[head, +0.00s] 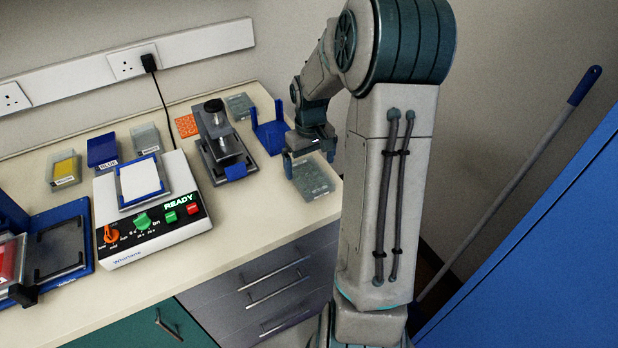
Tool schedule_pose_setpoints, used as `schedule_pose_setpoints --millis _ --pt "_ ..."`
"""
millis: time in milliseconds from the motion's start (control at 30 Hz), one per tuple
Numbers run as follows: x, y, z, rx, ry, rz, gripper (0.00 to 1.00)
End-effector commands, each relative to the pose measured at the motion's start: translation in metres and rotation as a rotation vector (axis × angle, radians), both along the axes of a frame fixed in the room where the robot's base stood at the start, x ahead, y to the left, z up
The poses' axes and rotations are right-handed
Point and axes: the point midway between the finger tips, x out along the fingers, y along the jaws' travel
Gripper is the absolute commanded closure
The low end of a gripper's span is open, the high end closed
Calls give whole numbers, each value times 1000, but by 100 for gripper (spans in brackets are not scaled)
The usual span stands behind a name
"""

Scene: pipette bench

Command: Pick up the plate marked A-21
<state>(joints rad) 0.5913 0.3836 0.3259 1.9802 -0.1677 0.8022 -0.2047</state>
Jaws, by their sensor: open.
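My gripper (310,159) points down at the right end of the bench, open, its fingers over the far part of a clear well plate (316,184). I cannot tell whether the fingers touch that plate. Another clear plate (239,105) lies at the back near the wall, and a clear plate or box (146,139) stands behind the white device. No A-21 marking is readable on any plate from here. Part of the plate under my gripper is hidden by the fingers.
A blue stand (270,136) is just left of my gripper. Further left are a grey press-like device (217,148), an orange rack (187,126), a white device (147,221) reading READY, and blue (102,150) and yellow (66,170) boxes. The bench front (262,235) is clear.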

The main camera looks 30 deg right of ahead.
Motion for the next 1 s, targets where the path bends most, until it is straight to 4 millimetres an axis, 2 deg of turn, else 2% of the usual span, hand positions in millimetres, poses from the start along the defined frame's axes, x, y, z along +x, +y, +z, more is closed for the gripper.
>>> schedule_pose_setpoints --millis 233,533,567,700,733,1000 --pt "0 2 -33 1 3 1 0" --pt "0 2 -39 0 1 0 0" --pt "0 2 -39 0 1 0 3" --pt "0 2 -39 0 1 0 42" --pt "0 2 -39 0 1 0 45" --pt "0 2 -38 0 1 0 45"
